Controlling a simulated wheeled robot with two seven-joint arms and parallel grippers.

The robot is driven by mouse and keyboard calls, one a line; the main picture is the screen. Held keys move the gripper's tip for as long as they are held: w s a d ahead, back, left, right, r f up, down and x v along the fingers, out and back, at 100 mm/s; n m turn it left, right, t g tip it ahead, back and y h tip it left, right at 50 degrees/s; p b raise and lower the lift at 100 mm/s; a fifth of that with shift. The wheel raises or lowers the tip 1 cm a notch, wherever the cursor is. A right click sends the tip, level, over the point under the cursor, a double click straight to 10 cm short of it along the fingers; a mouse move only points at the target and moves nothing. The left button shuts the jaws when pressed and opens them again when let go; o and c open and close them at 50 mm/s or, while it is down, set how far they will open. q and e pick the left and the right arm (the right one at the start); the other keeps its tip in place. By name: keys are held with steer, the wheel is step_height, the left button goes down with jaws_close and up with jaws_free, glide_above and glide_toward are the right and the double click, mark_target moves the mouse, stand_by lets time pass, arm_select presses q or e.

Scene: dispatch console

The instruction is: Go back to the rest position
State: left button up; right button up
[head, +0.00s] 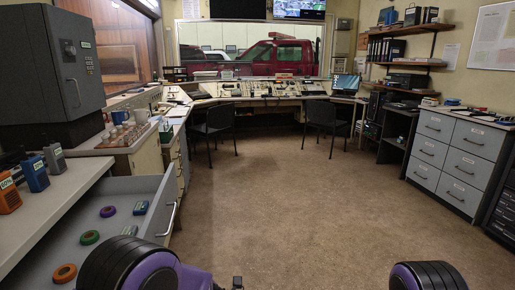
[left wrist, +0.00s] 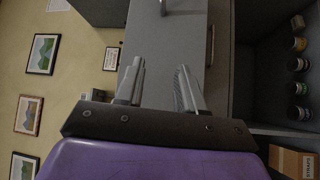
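My left gripper (left wrist: 160,88) shows in the left wrist view with its two fingers apart and nothing between them. Behind it is a grey cabinet face (left wrist: 165,50) with a handle; I see no contact with it. In the head view, purple and black parts of my arms show at the bottom left and bottom right. A small dark part sticks up at the bottom middle; I cannot tell what it is. My right gripper is not in view.
At left, a pulled-out drawer (head: 168,214) holds coloured rings and small blue items. Radios (head: 34,174) stand on the counter above. Two chairs (head: 215,120) stand by the far console. A grey drawer cabinet (head: 455,160) is at right. The floor (head: 290,200) between is clear.

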arm_select(q)
steer(key=s+a+f+m+h+p, duration=0.1)
steer(key=s+f+m+h, duration=0.1)
steer(key=f+m+h, duration=0.45)
steer(key=s+a+f+m+h+p, duration=0.1)
steer(key=s+f+m+h, duration=0.25)
steer(key=f+m, duration=0.5)
steer(key=s+a+f+m+g+p, duration=0.1)
steer(key=s+a+f+g, duration=0.1)
steer(key=s, duration=0.7)
steer(key=s+a+f+m+g+h+p, duration=0.1)
steer(key=s+a+f+m+g, duration=0.1)
steer(key=s, duration=0.7)
steer(key=s+a+f+m+g+h+p, duration=0.1)
steer(key=s+a+g, duration=0.3)
steer(key=s, duration=0.5)
steer(key=shift+a+f+m, duration=0.5)
steer(key=shift+w, duration=0.15)
